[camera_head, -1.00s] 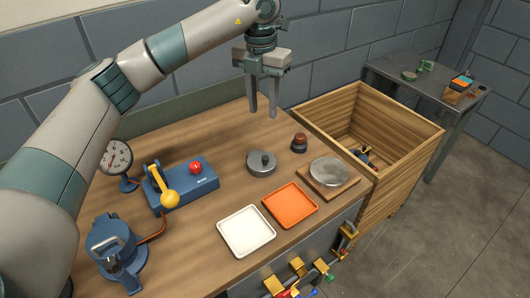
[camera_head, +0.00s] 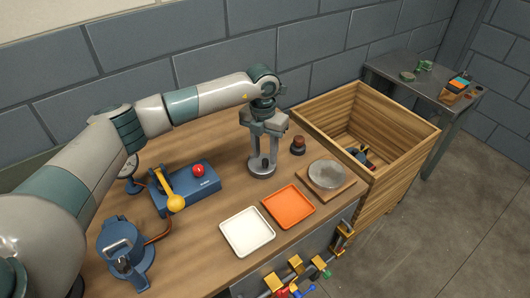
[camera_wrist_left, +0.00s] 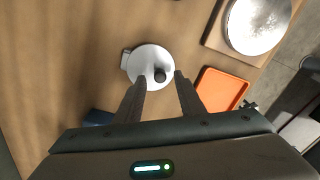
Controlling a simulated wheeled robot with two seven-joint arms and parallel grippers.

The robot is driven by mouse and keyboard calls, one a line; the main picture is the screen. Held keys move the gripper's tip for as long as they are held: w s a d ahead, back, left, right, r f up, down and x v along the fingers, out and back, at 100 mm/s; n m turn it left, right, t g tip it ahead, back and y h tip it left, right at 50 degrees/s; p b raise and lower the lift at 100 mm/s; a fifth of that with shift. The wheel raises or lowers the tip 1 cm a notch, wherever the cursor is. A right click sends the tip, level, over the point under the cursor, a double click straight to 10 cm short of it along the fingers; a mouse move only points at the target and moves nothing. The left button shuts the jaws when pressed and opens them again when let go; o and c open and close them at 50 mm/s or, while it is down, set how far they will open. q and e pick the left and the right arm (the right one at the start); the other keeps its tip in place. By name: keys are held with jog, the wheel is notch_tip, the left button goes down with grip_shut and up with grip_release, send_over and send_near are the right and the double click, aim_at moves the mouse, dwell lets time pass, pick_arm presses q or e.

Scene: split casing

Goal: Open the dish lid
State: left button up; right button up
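The dish (camera_head: 262,169) is a small round grey metal pot on the wooden bench. Its lid (camera_wrist_left: 148,60) shows from above in the left wrist view as a pale disc with a dark knob (camera_wrist_left: 160,75), with a small tab at its left edge. My left gripper (camera_head: 262,155) points straight down over the dish and partly hides the lid in the head view. In the left wrist view its two fingers (camera_wrist_left: 160,80) are apart, with the knob seen between their tips. Whether they touch the lid cannot be told. The lid appears shut. My right gripper is not in view.
An orange tray (camera_head: 289,222) and a white tray (camera_head: 247,248) lie in front. A silver disc on a wooden board (camera_head: 345,186) and a brown knobbed piece (camera_head: 298,145) are right. A blue box (camera_head: 206,189) with red button and yellow lever is left; a wooden crate (camera_head: 415,150) stands beyond.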

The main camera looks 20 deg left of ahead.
pick_arm(q)
jog(key=shift+f, duration=0.95)
grip_shut()
jog(key=shift+s+r, duration=0.1)
jog(key=shift+r, duration=0.05)
